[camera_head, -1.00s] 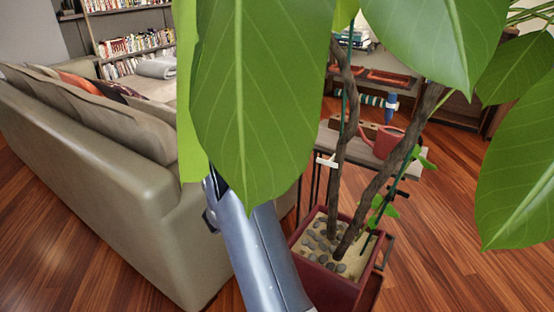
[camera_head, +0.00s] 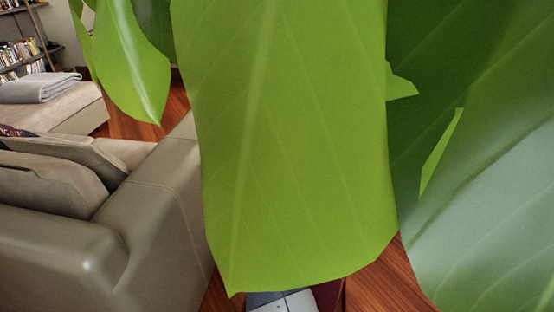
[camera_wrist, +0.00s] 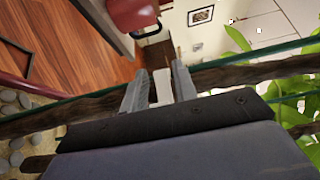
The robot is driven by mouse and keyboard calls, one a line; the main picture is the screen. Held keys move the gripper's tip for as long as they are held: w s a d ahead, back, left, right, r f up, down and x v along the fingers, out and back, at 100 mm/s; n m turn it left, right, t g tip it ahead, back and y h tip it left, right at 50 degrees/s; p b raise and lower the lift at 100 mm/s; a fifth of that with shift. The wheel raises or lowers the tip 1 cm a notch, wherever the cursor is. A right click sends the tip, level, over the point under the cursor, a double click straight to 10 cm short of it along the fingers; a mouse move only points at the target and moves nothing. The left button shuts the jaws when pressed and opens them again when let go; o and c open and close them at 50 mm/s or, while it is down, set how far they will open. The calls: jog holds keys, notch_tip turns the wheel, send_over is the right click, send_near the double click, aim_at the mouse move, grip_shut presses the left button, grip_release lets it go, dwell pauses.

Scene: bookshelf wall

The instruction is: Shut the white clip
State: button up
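The white clip (camera_wrist: 162,90) is in the wrist view, between the two fingers of my gripper (camera_wrist: 160,70). The fingers stand apart, one on each side of it, with the right finger very close to it. I cannot tell whether either finger touches it. The clip is near the brown plant stem (camera_wrist: 232,74) and the thin green stake (camera_wrist: 242,58), which run across the view behind the fingers. I cannot tell whether its jaws are open. In the head view, large leaves (camera_head: 295,150) hide the clip and my gripper.
In the wrist view, pebbles (camera_wrist: 14,142) in the planter are at lower left, and a red watering can (camera_wrist: 132,14) is at the top. More leaves (camera_wrist: 238,38) are at right. In the head view, a beige sofa (camera_head: 165,225) stands at left.

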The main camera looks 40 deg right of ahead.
grip_shut()
jog(key=shift+t+b, duration=0.3)
jog(key=shift+b, duration=0.3)
jog(key=n+t+b, duration=0.1)
jog(key=s+n+t+b, duration=0.1)
jog(key=b, duration=0.1)
jog(key=shift+f+t+y+b, duration=0.2)
jog(key=shift+t+y+b, duration=0.1)
jog(key=shift+t, duration=0.1)
jog(key=shift+o, duration=0.2)
grip_release()
jog(key=shift+s+r, duration=0.25)
jog(key=shift+s, duration=0.05)
jog(key=shift+o, duration=1.1)
jog(key=shift+w+a, duration=0.1)
